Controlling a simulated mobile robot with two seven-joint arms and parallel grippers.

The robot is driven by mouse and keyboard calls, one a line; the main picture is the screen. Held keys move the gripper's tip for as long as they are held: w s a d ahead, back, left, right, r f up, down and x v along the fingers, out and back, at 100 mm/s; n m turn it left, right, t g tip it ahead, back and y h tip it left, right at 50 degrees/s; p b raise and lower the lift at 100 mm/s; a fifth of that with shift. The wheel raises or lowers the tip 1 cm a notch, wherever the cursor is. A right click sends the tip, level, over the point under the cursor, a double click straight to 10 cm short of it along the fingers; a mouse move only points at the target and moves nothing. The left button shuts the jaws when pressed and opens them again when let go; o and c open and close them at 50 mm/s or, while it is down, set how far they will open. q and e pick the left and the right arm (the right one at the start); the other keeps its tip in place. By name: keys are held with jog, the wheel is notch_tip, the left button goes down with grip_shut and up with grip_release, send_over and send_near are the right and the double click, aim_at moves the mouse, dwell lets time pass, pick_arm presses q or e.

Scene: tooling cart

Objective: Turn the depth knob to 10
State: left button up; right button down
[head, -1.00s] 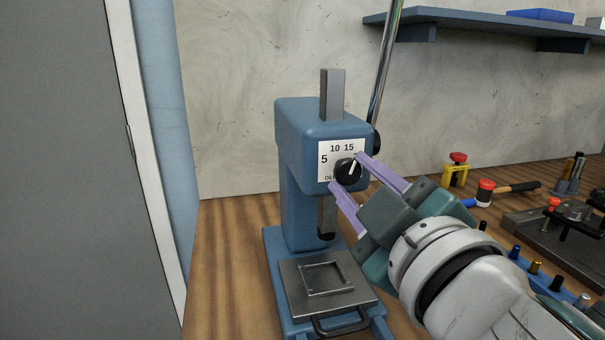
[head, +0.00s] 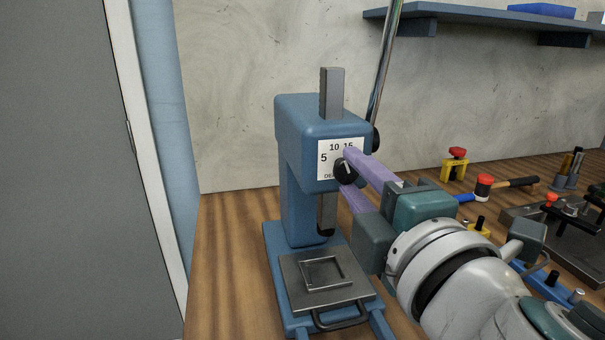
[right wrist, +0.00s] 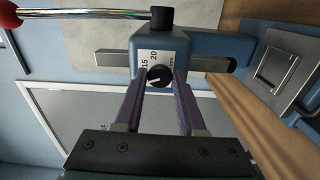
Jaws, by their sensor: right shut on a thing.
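The depth knob (head: 343,172) is black with a white pointer line, on the front of a blue press (head: 306,118). Its white scale plate (head: 325,169) shows 5, 10 and a partly covered 15 in the head view. My right gripper (head: 349,173) has its purple fingers shut on the knob, one above and one below. In the right wrist view the knob (right wrist: 160,76) sits between the fingertips; 15 and 20 show beside it. The pointer appears to be near the 10 side, though the fingers cover part of the scale. My left gripper is in neither view.
A steel plate (head: 291,272) with a square frame lies on the press base below. A shiny lever (head: 386,65) rises behind the press head. Tools, including a hammer (head: 515,183), lie at the right of the wooden bench.

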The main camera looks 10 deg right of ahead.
dwell(0.5)
jog(key=c, duration=0.5)
grip_release()
jog(key=s+b, duration=0.2)
jog(key=s, duration=0.8)
jog(key=shift+d, duration=0.15)
